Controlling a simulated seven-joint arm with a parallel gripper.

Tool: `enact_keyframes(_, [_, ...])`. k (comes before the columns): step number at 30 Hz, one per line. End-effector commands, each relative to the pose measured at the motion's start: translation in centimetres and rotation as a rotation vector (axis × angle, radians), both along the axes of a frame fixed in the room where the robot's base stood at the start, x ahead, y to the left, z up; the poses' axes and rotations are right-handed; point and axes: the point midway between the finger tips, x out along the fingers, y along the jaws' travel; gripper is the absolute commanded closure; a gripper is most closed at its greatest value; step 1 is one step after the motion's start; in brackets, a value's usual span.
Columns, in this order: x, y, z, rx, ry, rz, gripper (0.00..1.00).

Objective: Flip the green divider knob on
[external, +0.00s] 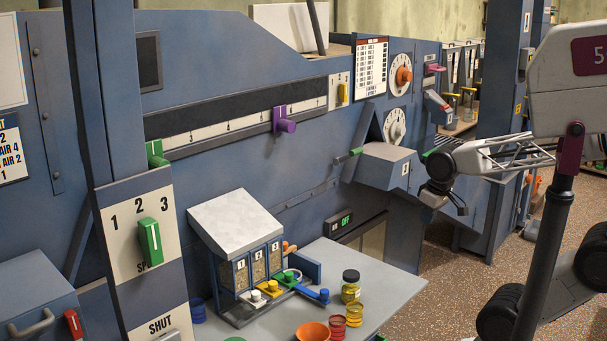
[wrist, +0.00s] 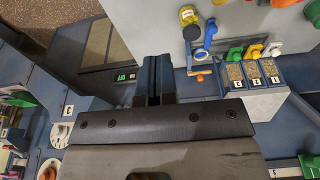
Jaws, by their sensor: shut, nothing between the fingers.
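Several green controls show, and I cannot tell by label which one is the divider knob. A green knob (external: 149,241) stands upright on the white 1-2-3 plate at the left of the external view.
A grey table (external: 390,297) holds the dispenser, an orange bowl (external: 312,331) and several jars. A small display (external: 338,224) reads OFF. A purple slider (external: 284,120), dials and a yellow switch (external: 342,92) are on the blue machine. Open floor lies right of the table.

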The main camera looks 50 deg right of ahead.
Motion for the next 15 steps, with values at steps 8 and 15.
enact_keyframes(8, [2.9,0.7,2.5,-0.015,0.009,0.011,1.00])
enact_keyframes(15, [7.0,2.0,6.0,-0.036,0.022,0.020,1.00])
